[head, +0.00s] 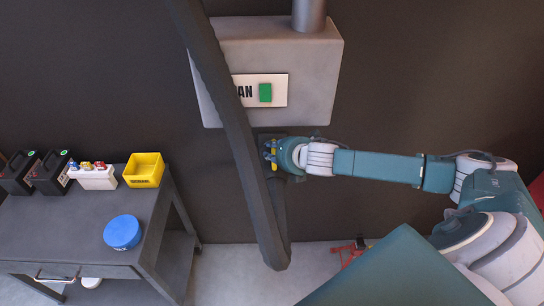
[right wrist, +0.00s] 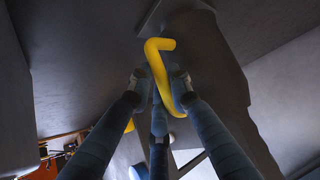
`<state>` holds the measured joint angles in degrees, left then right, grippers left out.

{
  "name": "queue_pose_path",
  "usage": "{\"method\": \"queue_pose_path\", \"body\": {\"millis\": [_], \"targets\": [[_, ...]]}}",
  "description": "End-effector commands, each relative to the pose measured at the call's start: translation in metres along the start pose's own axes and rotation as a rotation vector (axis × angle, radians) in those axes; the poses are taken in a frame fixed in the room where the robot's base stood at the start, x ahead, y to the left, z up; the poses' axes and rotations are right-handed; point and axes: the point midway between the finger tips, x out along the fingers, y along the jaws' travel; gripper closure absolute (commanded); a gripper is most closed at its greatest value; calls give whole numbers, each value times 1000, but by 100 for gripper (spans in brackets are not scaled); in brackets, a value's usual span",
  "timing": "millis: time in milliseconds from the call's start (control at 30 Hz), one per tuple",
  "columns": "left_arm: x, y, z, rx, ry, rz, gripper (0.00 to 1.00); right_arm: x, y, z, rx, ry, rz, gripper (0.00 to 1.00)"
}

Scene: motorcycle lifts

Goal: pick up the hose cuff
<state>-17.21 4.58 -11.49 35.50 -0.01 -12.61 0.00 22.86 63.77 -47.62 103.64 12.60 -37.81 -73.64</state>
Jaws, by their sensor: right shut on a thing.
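The hose cuff has a yellow bent handle (head: 272,152), seen at the upturned end of the dark hose (head: 279,215), just below the grey wall box. The cuff's dark body is hard to tell from the hose and the dark wall. My right gripper (head: 277,154) reaches in from the right and is shut on the yellow handle. In the right wrist view the handle (right wrist: 158,62) stands between the blue-grey fingers (right wrist: 158,84), with a dark body behind it. My left gripper is not in view.
The thick hose comes down from above, past the grey box (head: 315,60) with its green button (head: 265,93). At left, a grey workbench (head: 75,215) carries a yellow bin (head: 144,169), a blue round container (head: 122,232) and dark cases. A red object (head: 350,252) lies low on the floor.

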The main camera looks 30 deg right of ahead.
Motion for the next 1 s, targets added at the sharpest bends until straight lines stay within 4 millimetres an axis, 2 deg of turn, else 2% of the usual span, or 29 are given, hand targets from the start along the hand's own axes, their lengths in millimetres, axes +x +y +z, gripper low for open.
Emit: {"method": "queue_pose_path", "body": {"millis": [267,800,1000], "targets": [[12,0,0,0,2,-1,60,-25,1,-28,-4,1,5,100],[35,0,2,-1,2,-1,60,-97,4,-102,-1,1,6,100],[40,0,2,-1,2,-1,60,-117,5,-120,-1,-1,7,100]]}}
